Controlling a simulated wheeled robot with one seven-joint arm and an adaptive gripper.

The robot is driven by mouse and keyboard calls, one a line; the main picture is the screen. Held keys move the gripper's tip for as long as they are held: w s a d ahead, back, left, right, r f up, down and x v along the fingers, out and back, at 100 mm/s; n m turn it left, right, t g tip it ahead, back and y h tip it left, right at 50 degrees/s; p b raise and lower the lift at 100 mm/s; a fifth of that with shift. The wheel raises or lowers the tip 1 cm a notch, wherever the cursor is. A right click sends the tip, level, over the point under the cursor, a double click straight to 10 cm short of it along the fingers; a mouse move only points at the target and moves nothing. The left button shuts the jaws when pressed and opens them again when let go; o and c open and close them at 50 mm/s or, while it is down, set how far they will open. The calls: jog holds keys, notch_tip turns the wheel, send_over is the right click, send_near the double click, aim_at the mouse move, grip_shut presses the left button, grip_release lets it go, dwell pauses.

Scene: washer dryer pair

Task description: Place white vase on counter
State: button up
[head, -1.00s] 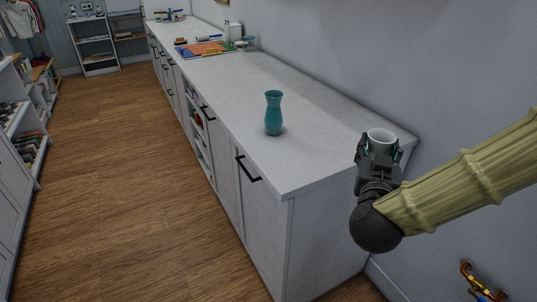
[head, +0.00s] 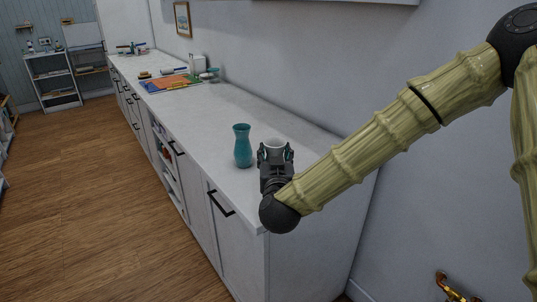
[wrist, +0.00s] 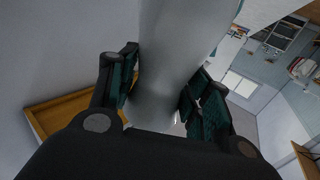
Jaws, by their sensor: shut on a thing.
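The white vase (head: 275,147) is held in my gripper (head: 275,157) at the near end of the counter in the head view. The fingers are on either side of it, and its open rim faces up. In the wrist view the vase (wrist: 180,60) fills the middle between the two green-padded fingers (wrist: 160,95). The white counter (head: 222,123) runs away to the back left. I cannot tell whether the vase base touches the counter, as my gripper hides it.
A teal vase (head: 242,146) stands upright on the counter just left of the held vase. Farther back lie colourful flat items (head: 170,83) and a white container (head: 197,64). The counter between is clear. A wall runs along the right.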

jog(key=w, duration=0.4)
jog(key=w+a+p, duration=0.1)
jog(key=w, duration=0.1)
jog(key=shift+w+f, duration=0.1)
jog(key=shift+f, duration=0.1)
jog(key=shift+w+a+f+p, duration=0.15)
jog(key=shift+f+p, duration=0.25)
jog(key=shift+f, duration=1.4)
jog(key=shift+f, duration=0.2)
jog(key=o, duration=1.2)
jog(key=shift+o, duration=0.2)
jog(key=shift+r, duration=0.1)
jog(key=s+b, duration=0.2)
jog(key=s, duration=1)
jog(key=shift+d+b, duration=0.25)
jog(key=shift+b, duration=0.05)
